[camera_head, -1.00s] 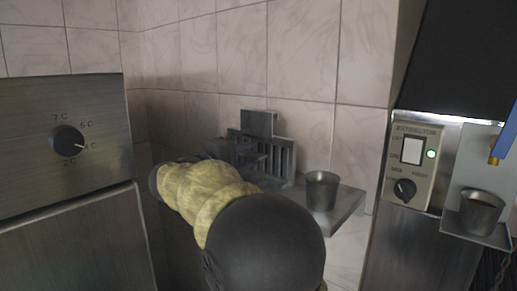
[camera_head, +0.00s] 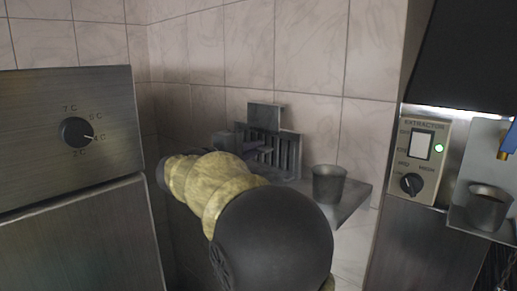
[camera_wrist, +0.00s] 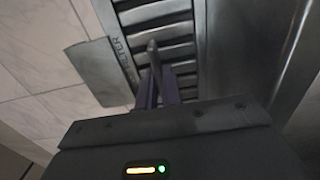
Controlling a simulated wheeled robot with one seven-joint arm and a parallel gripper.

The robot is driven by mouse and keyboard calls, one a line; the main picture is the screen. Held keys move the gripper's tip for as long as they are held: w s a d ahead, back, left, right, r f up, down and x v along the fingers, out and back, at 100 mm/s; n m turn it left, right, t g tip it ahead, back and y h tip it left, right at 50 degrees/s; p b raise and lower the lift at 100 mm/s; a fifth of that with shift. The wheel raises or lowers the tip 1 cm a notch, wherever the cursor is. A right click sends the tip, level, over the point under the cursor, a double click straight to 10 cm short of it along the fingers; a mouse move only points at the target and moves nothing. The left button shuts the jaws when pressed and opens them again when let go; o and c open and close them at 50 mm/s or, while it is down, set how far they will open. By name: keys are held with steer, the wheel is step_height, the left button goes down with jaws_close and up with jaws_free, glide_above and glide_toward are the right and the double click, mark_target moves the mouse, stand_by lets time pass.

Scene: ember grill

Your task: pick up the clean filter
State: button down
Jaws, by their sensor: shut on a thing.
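The filter (camera_head: 288,155) is a grey metal plate with dark slats and a flat tab on top. It stands upright by the tiled wall, at the back of a small metal shelf (camera_head: 350,200). In the wrist view the slatted filter (camera_wrist: 160,14) fills the upper middle, with lettering along its edge that reads like "FILTER". My gripper (camera_wrist: 154,72) is shut on the filter, its purple fingers meeting at a grey bar in front of the slats. In the head view my gripper (camera_head: 250,147) is partly hidden by my arm, which also covers the filter's lower left.
A metal cup (camera_head: 328,184) stands on the shelf right of the filter. An extractor control panel (camera_head: 420,160) with a green light and another cup (camera_head: 487,207) are at right. A steel cabinet with a dial (camera_head: 76,132) stands at left. The tiled wall is close behind.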

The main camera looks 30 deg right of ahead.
mark_target(261, 106)
steer(key=shift+s+r, duration=0.15)
steer(key=shift+r, duration=0.3)
step_height(261, 106, up, 9)
steer(key=shift+r+b, duration=0.1)
steer(key=shift+b, duration=1.1)
